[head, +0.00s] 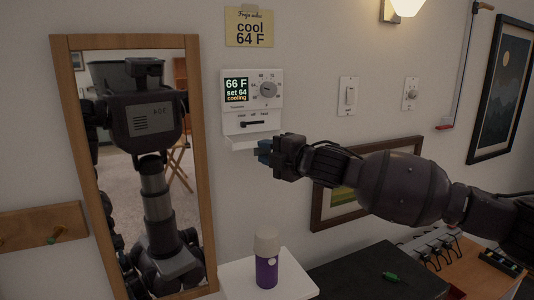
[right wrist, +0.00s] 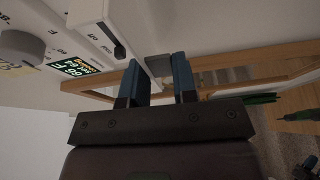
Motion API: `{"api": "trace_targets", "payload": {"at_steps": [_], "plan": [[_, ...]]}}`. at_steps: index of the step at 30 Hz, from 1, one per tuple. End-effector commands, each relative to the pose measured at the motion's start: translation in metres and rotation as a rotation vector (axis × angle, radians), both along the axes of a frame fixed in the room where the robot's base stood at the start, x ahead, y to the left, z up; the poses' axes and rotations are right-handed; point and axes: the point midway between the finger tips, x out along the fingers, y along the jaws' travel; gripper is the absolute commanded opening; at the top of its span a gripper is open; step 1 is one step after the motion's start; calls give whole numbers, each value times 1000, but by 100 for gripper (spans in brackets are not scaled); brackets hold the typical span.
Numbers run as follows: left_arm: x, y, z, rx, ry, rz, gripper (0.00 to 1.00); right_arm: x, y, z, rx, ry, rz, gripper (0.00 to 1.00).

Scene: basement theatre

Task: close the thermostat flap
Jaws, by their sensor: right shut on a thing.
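The white thermostat (head: 232,119) is on the wall, its screen reading "66 F, set 64, cooling". Its dial (head: 268,90) and slider (head: 252,124) are uncovered; the dial also shows in the right wrist view (right wrist: 22,46). The flap (head: 254,143) sticks out from the thermostat's lower edge, open. My right gripper (head: 264,152) is just below it. In the right wrist view, its blue fingers (right wrist: 160,80) are around the flap's small grey tab (right wrist: 158,66), shut on it; the exact contact is hard to see. My left gripper is not in view.
A yellow note (head: 249,27) above reads "cool 64 F". A wood-framed mirror (head: 205,170) hangs at left, showing my reflection. A framed picture (head: 318,205) is behind my right arm. A purple bottle (head: 266,268) stands on a white surface (head: 290,287) below.

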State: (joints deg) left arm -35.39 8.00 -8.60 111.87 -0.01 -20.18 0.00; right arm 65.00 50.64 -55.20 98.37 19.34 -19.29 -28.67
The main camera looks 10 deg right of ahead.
Motion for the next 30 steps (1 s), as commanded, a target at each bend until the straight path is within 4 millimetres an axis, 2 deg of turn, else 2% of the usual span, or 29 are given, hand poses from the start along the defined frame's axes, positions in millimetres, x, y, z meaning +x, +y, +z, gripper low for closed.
{"api": "trace_targets", "payload": {"at_steps": [17, 18, 21, 30], "plan": [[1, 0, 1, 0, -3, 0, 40, -1, 0, 0, -5, 22, 1, 3], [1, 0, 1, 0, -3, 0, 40, -1, 0, 0, -5, 22, 1, 33], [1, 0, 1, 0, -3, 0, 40, -1, 0, 1, -6, 21, 1, 48], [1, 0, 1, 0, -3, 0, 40, -1, 0, 1, -6, 19, 1, 50]]}}
